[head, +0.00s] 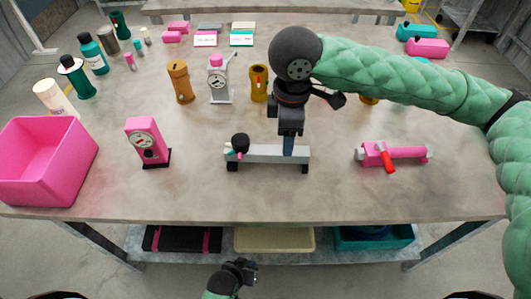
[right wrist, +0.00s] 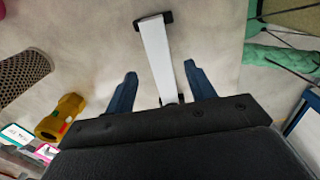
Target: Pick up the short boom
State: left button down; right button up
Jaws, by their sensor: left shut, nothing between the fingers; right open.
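The pale grey bar with black feet, which looks like the short boom (head: 262,153), lies across the front middle of the table. A black knob with small teal and pink parts shows at its left end. My right gripper (head: 288,148) points down over its right part. In the right wrist view the white bar (right wrist: 158,55) runs between the open blue fingers (right wrist: 158,92), with gaps on both sides. My left gripper (head: 248,268) is shut and empty, low in front of the table.
A pink gauge block (head: 147,142) and pink bin (head: 48,160) stand left. A pink cylinder with a red handle (head: 393,154) lies right. Brass parts (head: 180,82) and a grey stand (head: 220,85) stand behind. The table front between these is clear.

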aim_at(267, 156)
jog(key=shift+a+f, duration=0.15)
jog(key=shift+f, duration=3.05)
grip_shut()
notch_tip(267, 156, up, 10)
jog(key=shift+r, duration=0.1)
jog(key=shift+f+b, duration=1.25)
jog(key=shift+f, duration=3.8)
